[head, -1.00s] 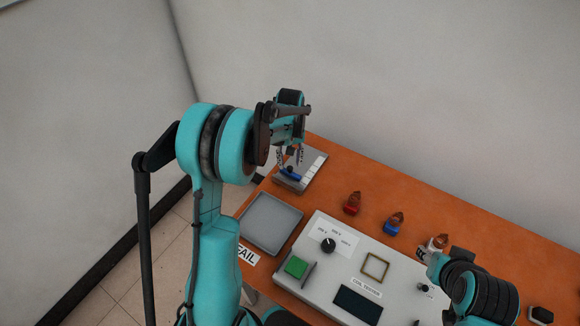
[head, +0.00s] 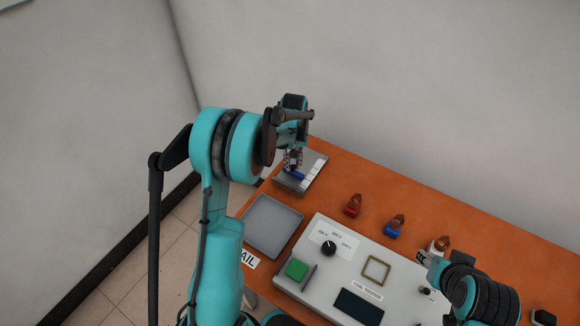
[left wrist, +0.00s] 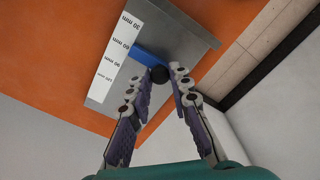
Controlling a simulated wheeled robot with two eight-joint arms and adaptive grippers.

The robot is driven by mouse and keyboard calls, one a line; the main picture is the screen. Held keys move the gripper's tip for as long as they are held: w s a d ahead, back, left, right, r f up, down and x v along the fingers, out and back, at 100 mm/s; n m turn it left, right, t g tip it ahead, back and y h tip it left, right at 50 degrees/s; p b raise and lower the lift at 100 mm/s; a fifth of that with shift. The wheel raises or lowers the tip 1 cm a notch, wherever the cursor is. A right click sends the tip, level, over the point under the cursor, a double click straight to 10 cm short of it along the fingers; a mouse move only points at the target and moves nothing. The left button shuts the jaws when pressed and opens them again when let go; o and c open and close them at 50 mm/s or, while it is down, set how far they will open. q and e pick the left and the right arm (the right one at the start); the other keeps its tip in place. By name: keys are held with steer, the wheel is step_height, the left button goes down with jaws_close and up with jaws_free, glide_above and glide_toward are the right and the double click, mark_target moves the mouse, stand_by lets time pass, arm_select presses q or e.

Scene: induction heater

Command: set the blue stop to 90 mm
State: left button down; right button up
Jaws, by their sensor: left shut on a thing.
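The blue stop (left wrist: 147,55) is a bar on a grey metal gauge (left wrist: 190,32) with a white scale strip marked in mm. In the left wrist view the stop's end lies beside the 60 mm label (left wrist: 121,44). A round black knob (left wrist: 159,74) is on the stop. My left gripper (left wrist: 158,80) has its fingers around this knob and is shut on it. In the head view the stop (head: 297,174) shows below my left gripper (head: 293,160), which partly hides the gauge. My right gripper (head: 428,259) is at the lower right; its jaws are unclear.
A grey tray (head: 272,226) lies in front of the gauge on the orange table. A white coil tester (head: 325,283) with a dial and green button is nearer. Red (head: 352,206) and blue (head: 394,227) coil pieces stand behind it. The gauge is near the table's left end.

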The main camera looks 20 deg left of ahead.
arm_select(q)
steer(key=w, duration=0.4)
steer(key=shift+d, duration=0.25)
steer(key=c, duration=1.4)
jaws_free()
steer(key=shift+o, duration=0.2)
step_height(320, 180, up, 12)
steer(key=shift+s, duration=0.1)
